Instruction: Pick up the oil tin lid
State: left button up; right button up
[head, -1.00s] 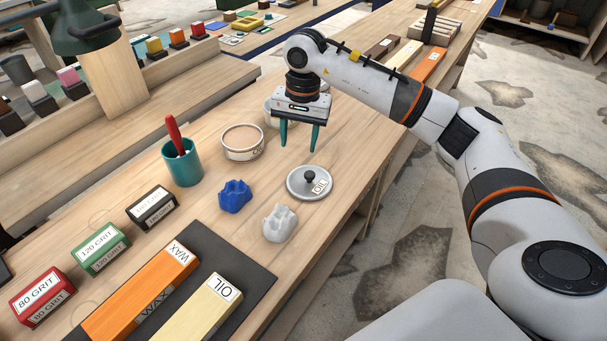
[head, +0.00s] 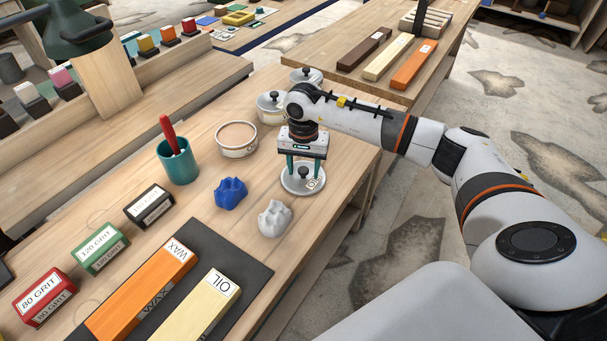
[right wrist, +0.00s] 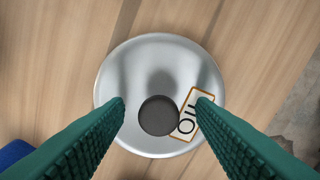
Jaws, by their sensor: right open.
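The oil tin lid (head: 302,184) is a round silver disc with a dark knob and an OIL label, lying flat on the wooden bench. In the right wrist view the lid (right wrist: 160,70) fills the middle, with its dark knob (right wrist: 158,116) between the fingertips. My right gripper (head: 303,176) points down over the lid, its green fingers open on either side of the knob. In the right wrist view both fingers (right wrist: 160,108) show apart, with a gap to the knob. My left gripper is not in view.
A blue lump (head: 230,193) and a grey lump (head: 274,217) lie near the lid. An open round tin (head: 236,139) and lidded tins (head: 271,107) stand behind. A teal cup (head: 178,162) is to the left. The bench's right edge is close by.

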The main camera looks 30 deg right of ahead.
jog(key=shift+f, duration=0.2)
jog(key=c, duration=1.1)
